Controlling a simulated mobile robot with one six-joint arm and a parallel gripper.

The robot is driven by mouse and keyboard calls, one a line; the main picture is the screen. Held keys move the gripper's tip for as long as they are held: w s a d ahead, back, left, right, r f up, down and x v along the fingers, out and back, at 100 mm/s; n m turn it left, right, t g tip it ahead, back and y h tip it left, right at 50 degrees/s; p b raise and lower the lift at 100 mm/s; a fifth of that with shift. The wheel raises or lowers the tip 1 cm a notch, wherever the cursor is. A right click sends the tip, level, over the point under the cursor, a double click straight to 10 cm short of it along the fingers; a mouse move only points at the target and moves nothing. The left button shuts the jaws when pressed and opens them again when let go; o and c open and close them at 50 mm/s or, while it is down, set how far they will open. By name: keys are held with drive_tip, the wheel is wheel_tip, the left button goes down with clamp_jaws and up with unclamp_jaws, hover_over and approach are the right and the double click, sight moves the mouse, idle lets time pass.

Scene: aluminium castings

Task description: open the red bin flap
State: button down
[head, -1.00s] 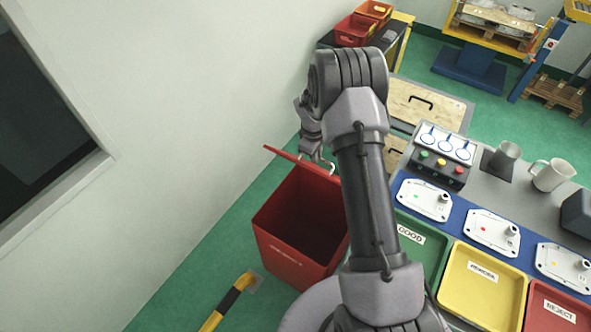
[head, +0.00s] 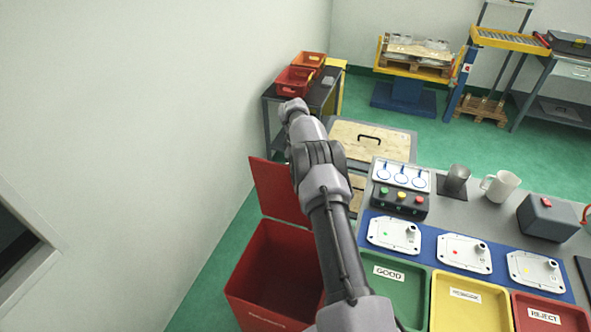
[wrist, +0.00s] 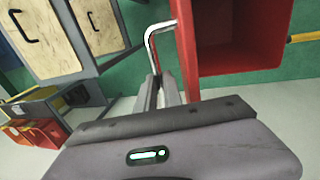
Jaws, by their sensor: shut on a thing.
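The red bin (head: 275,275) stands on the floor beside the wall, its dark inside in sight from above. Its red flap (head: 277,188) is up, roughly upright at the bin's far side, partly covered by my arm. In the wrist view the flap (wrist: 187,50) shows nearly edge-on beside the open bin (wrist: 240,62). A bent metal handle (wrist: 152,42) sticks out from the flap. My gripper (wrist: 160,84) is shut on the handle's end. In the head view my gripper is hidden behind my arm.
The wall is close on the left. At the right, a bench carries a green tray (head: 395,290), a yellow tray (head: 455,318) and a red tray (head: 545,318). A wooden cabinet (head: 370,142) stands beyond the flap. A dark rack (head: 325,90) with red crates stands behind.

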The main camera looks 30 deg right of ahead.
drive_tip(key=shift+f, duration=0.15)
drive_tip(key=c, duration=1.5)
unclamp_jaws()
drive_tip(key=shift+w, duration=0.15)
drive_tip(key=a+r+p, duration=0.1)
drive_tip(key=r, duration=0.4)
drive_tip(key=s+r+p, duration=0.1)
drive_tip(key=r, duration=0.5)
drive_tip(key=s+a+r+p, duration=0.1)
drive_tip(key=r, duration=0.5)
drive_tip(key=shift+a+r, duration=0.1)
drive_tip(key=shift+a, duration=0.25)
